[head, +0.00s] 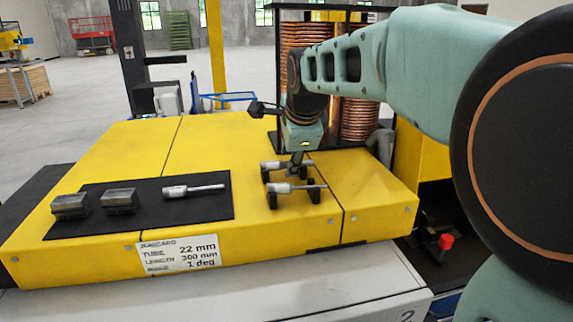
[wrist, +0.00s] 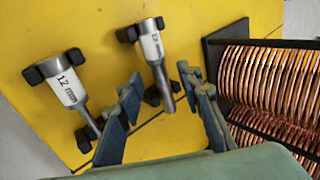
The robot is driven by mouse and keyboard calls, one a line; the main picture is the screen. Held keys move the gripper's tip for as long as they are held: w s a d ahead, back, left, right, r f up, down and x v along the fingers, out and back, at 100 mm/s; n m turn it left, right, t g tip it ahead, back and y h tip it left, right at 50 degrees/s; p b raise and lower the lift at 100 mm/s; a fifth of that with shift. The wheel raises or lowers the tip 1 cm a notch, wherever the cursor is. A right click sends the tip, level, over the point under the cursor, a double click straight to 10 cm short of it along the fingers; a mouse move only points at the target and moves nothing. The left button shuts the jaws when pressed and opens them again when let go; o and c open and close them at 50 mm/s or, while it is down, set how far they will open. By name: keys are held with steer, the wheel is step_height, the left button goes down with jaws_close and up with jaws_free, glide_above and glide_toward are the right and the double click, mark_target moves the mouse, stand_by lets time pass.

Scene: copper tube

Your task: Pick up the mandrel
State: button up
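Several mandrels show, each a silvery rod with a thicker labelled end. One mandrel (head: 280,188) rests on black cradles near the front of the yellow bench; it also shows in the wrist view (wrist: 67,87), its label reading 12. Another mandrel (head: 273,166) rests on black cradles just behind it; in the wrist view this mandrel (wrist: 152,48) has a label too small to read surely. A third mandrel (head: 193,190) lies on a black mat. My gripper (head: 299,160) is open and points down over the rear mandrel. In the wrist view its fingertips (wrist: 158,76) flank that mandrel's thin rod, with gaps showing on both sides.
Two grey metal blocks (head: 120,201) (head: 70,206) sit on the black mat (head: 180,214). A job card (head: 178,254) on the bench front reads tube 22 mm, length 300 mm. Copper coils (head: 359,118) stand behind my gripper and close on the right in the wrist view (wrist: 270,85).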

steer(key=shift+w+a+f, duration=0.1)
steer(key=shift+w+f, duration=0.2)
steer(key=shift+f, duration=0.05)
steer(key=shift+s, duration=0.1)
steer(key=shift+c, duration=0.2)
jaws_close()
steer(key=shift+r, duration=0.1)
